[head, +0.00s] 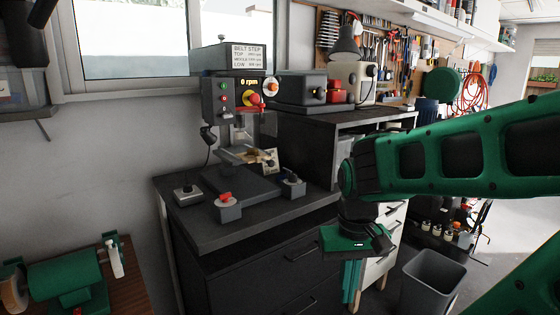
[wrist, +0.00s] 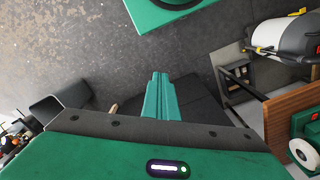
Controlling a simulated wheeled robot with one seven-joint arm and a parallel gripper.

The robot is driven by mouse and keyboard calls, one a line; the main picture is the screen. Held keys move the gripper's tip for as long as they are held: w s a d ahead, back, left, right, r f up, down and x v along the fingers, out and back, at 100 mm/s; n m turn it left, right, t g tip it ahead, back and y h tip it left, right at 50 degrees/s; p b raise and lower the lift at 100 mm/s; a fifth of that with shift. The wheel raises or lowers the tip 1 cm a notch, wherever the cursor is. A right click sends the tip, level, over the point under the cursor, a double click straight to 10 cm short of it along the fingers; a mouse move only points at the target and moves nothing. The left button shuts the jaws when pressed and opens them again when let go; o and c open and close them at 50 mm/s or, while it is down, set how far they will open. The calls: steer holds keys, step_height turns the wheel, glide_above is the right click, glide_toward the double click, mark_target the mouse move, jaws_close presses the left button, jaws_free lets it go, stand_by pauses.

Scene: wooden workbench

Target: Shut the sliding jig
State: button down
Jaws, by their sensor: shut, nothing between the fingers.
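A dark drill press (head: 232,95) stands on a black cabinet (head: 205,228) left of the middle in the head view. Under its spindle are a clear guard and a small light-coloured piece (head: 265,160). A flat dark base plate (head: 240,187) lies below. Grey blocks stand by the plate, one with a red knob (head: 228,207) in front and one at the right (head: 293,187). I cannot tell which part is the sliding jig or how far open it is. My gripper (head: 350,294) points down, right of the cabinet and apart from it. Its teal fingers (wrist: 160,80) are together and empty.
A grey bin (head: 432,280) stands on the floor at the right. A small switch box (head: 187,194) sits on the cabinet's left side. A wooden bench (head: 128,285) with a green grinder (head: 68,275) is at the lower left. A grey machine (head: 302,90) stands behind.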

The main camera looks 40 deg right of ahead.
steer(key=shift+s+d, duration=0.15)
steer(key=shift+d, duration=0.2)
steer(key=w+r+m+t+h, duration=0.55)
steer(key=w+r+m, duration=0.55)
steer(key=w+r, duration=1.55)
steer(key=w+d+f, duration=0.4)
steer(key=w+f, duration=0.4)
steer(key=w, duration=0.1)
steer(key=shift+d+f+y, duration=0.2)
steer(key=shift+f+y, duration=0.15)
steer(key=shift+f, duration=0.05)
